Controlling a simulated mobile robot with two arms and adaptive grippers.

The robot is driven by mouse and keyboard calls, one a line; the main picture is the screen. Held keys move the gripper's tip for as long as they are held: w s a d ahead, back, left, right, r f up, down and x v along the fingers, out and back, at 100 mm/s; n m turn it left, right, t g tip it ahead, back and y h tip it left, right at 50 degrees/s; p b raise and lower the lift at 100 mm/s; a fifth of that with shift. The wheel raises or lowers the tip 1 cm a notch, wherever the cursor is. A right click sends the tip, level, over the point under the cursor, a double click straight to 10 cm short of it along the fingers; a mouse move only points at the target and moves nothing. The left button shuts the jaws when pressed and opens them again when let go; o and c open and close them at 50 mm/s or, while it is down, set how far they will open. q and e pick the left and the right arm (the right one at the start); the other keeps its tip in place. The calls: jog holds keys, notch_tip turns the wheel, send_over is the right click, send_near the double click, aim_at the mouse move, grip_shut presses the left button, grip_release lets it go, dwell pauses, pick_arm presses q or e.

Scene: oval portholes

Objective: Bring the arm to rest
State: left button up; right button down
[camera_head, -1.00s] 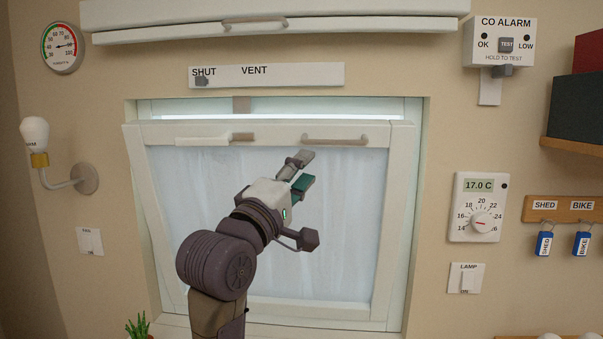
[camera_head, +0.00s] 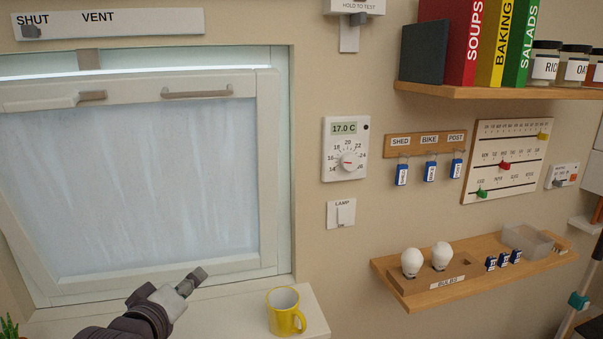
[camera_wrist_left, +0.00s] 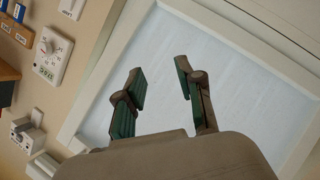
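My left gripper (camera_head: 192,282) is low in the head view, in front of the window's bottom edge and left of the yellow mug. It is clear of both handles at the window's top. In the left wrist view its two green-padded fingers (camera_wrist_left: 161,80) stand apart with nothing between them, against the pale window pane (camera_wrist_left: 225,70). The window (camera_head: 130,180) is tilted, with a bright gap along its top. My right gripper is not in view.
A yellow mug (camera_head: 285,312) stands on the white sill (camera_head: 240,316), right of my left gripper. A wooden shelf (camera_head: 440,297) with bulbs and blue tags juts from the wall. The thermostat (camera_head: 346,149) and lamp switch (camera_head: 341,213) are on the wall between.

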pick_arm(q)
jog(key=s+f+m+g, duration=0.25)
jog(key=s+f, duration=0.35)
jog(key=f, duration=0.3)
jog(key=s+f+m+g, duration=0.25)
jog(key=s+f, duration=0.25)
jog(key=f, duration=0.3)
jog(key=s+f+m+g+y, duration=0.1)
jog(key=s+f+m+g, duration=0.2)
jog(key=s+f, duration=0.45)
jog(key=s+f+m+g, duration=0.2)
jog(key=s+f+g, duration=0.15)
jog(key=s, duration=0.75)
notch_tip(320, 180, down, 29)
jog(key=g+b, duration=0.1)
jog(key=b, duration=0.3)
jog(key=s+a+f+g+b, duration=0.1)
jog(key=s+a+f+b, duration=0.1)
jog(key=s+f, duration=1.5)
notch_tip(320, 180, down, 3)
jog(key=shift+s+a+f+m+y+b, duration=0.15)
jog(key=shift+s+a+m+y+b, duration=0.15)
jog(key=shift+s+a+m, duration=0.1)
